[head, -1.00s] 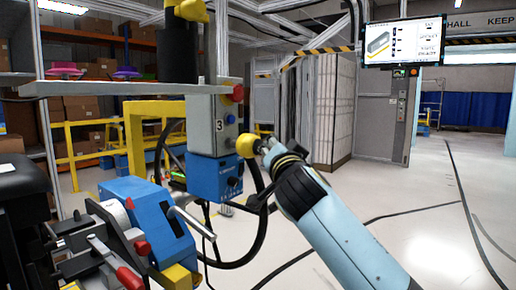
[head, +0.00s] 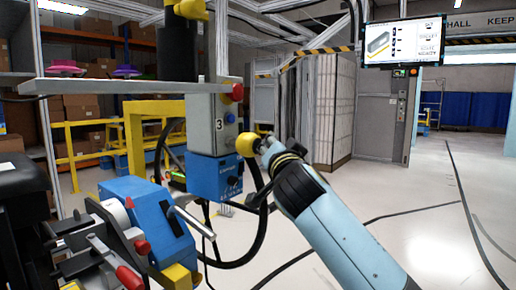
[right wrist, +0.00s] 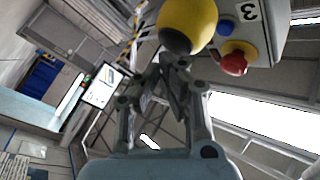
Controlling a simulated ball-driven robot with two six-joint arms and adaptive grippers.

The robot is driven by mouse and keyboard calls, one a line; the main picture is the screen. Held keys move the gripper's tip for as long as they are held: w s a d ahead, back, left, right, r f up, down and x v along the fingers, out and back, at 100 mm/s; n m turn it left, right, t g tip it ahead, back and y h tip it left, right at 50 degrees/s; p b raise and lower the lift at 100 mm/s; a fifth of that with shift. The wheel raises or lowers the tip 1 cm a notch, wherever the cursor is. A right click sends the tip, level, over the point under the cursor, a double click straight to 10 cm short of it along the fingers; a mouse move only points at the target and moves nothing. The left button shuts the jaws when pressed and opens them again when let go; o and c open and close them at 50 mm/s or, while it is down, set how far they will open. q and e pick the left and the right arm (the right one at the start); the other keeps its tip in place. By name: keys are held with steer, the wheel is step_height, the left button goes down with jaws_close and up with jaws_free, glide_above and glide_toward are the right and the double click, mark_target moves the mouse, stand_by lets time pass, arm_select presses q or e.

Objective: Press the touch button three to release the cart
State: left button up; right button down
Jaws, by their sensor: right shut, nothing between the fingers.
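The grey control box marked 3 (head: 201,126) hangs on a post in the middle of the head view. On its side are a red mushroom button (head: 237,92) and a blue button (head: 230,118). Below them a yellow dome (head: 246,145), probably the touch button, sticks out to the right. In the right wrist view the yellow dome (right wrist: 187,18) has a black underside. My right gripper (head: 266,146) is shut and empty, its tips right at the dome; it shows in the right wrist view too (right wrist: 175,62). I cannot tell whether they touch. My left gripper is not in view.
A blue box (head: 217,178) with cables hangs under the control box. A blue machine with levers (head: 152,215) stands at the lower left, and a grey shelf (head: 120,86) juts out above it. A screen (head: 404,42) hangs at the upper right. The floor at right is open.

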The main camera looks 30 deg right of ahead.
steer(key=shift+w+a, duration=0.1)
steer(key=shift+w, duration=0.2)
steer(key=shift+w+a+b, duration=0.2)
steer(key=shift+w+b, duration=0.15)
steer(key=shift+b, duration=0.15)
stand_by(0.5)
steer(key=shift+s+d, duration=0.1)
stand_by(0.3)
steer(key=shift+s+d, duration=0.25)
steer(key=shift+s, duration=0.45)
steer(key=s, duration=0.1)
steer(key=s+d, duration=0.1)
steer(key=s, duration=0.1)
steer(key=s+d, duration=0.1)
steer(key=shift+s+b, duration=0.3)
steer(key=shift+b, duration=0.1)
stand_by(0.5)
